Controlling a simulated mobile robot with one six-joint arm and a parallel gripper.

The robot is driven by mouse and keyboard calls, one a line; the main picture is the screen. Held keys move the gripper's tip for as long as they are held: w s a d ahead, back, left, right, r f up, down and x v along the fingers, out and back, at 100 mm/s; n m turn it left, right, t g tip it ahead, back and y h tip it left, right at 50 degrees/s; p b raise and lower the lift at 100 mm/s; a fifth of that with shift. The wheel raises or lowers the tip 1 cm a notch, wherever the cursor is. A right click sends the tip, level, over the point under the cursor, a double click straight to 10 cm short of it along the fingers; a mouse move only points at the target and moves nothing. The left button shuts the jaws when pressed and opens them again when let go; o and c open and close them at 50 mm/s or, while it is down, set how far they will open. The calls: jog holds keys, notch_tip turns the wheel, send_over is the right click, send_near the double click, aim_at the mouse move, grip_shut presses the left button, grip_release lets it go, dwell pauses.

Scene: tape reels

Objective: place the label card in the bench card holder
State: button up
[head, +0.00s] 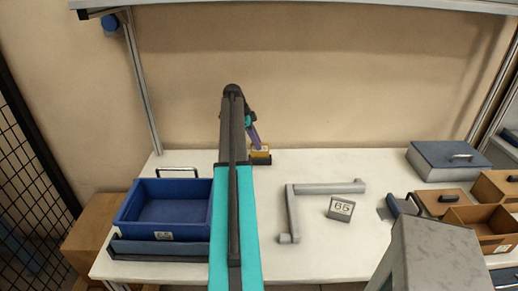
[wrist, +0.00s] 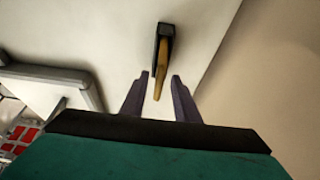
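The label card (head: 261,148) is a small yellow piece with a pale printed patch, standing in a dark card holder (head: 261,160) at the back of the bench. In the wrist view the card (wrist: 160,70) shows nearly edge-on as a yellow-brown strip against the black holder (wrist: 163,31). My gripper (head: 257,143) is at the card, its purple fingers pointing down. In the wrist view my gripper (wrist: 160,78) is open, with one finger on each side of the card's near end. Gaps show on both sides, so the fingers look apart from the card.
A blue bin (head: 128,208) is at left. A grey-blue lidded box (head: 430,170) and brown bins (head: 463,233) are at right. The back middle is clear.

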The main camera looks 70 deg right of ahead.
jog(key=b+v, duration=0.2)
jog(key=v, duration=0.6)
dwell(0.7)
